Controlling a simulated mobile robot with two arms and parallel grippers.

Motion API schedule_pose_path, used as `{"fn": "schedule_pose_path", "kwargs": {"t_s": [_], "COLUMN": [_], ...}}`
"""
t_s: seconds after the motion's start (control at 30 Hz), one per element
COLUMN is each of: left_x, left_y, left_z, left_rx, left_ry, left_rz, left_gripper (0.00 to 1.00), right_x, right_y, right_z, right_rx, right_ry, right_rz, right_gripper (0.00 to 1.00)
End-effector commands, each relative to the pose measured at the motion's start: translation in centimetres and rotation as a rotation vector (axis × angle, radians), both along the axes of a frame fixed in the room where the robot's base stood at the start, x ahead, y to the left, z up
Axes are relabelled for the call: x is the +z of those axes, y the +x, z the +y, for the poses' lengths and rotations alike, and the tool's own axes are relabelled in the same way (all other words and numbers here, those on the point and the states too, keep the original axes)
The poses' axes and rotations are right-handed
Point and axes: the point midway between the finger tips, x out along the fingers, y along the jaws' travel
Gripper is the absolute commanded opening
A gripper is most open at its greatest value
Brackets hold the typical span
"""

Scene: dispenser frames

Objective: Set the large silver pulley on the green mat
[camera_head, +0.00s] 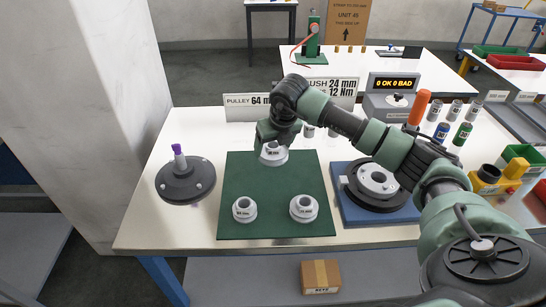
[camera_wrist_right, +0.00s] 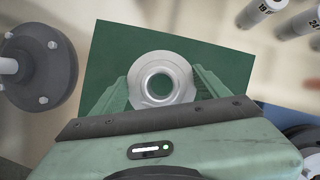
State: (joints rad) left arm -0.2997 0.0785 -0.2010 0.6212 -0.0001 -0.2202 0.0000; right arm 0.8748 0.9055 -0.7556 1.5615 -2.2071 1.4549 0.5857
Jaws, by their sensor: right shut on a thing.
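The green mat (camera_head: 272,186) lies on the white table. A silver pulley (camera_head: 273,157) is at the mat's back edge, within my right gripper (camera_head: 274,143); it looks a little larger than the other two. In the right wrist view the pulley (camera_wrist_right: 161,60) is between the two green fingers (camera_wrist_right: 160,88), which are shut on it, with the mat (camera_wrist_right: 225,50) behind it. I cannot tell whether it touches the mat. Two smaller silver pulleys, one front left (camera_head: 244,211) and one front right (camera_head: 303,209), stand on the mat. My left gripper is out of view.
A dark round fixture with a purple-tipped post (camera_head: 185,182) stands left of the mat. A blue plate with a dark round fixture (camera_head: 376,188) is to the right. Several cylinders and an orange-handled tool (camera_head: 418,108) stand at the right back. The mat's middle is clear.

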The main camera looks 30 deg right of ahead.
Motion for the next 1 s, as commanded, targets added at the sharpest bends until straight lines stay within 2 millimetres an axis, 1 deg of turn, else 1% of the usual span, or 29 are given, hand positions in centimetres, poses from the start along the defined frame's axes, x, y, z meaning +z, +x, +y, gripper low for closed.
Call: {"fn": "schedule_pose_path", "kwargs": {"t_s": [0.17, 0.3, 0.4, 0.5, 0.77, 0.8, 0.83, 0.87, 1.0], "left_x": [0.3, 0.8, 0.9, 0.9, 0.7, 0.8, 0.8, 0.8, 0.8], "left_y": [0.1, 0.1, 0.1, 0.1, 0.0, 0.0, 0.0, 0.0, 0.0], "left_z": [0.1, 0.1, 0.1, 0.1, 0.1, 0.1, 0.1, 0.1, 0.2], "left_rx": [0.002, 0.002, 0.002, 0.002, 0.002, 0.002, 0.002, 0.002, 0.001], "left_ry": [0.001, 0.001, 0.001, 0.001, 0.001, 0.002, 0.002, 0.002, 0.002], "left_rz": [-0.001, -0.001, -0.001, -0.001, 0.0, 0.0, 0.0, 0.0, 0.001], "left_gripper": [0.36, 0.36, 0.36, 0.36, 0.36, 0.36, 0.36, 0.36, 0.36], "right_x": [-1.4, -3.6, -4.7, -5.1, -5.3, -5.3, -5.3, -5.3, -5.3], "right_y": [0.0, 0.0, 0.1, 0.1, 0.1, 0.0, 0.0, 0.0, 0.0], "right_z": [0.0, 0.1, 0.0, 0.0, 0.0, 0.0, 0.0, 0.0, 0.0], "right_rx": [-0.001, 0.0, -0.001, 0.0, 0.0, 0.0, 0.0, 0.0, 0.0], "right_ry": [0.001, 0.001, 0.0, 0.0, 0.0, 0.0, 0.001, 0.001, 0.001], "right_rz": [0.0, 0.001, -0.001, -0.003, -0.003, 0.0, 0.0, 0.0, 0.0], "right_gripper": [0.14, 0.14, 0.14, 0.14, 0.14, 0.84, 0.92, 0.97, 0.97]}}
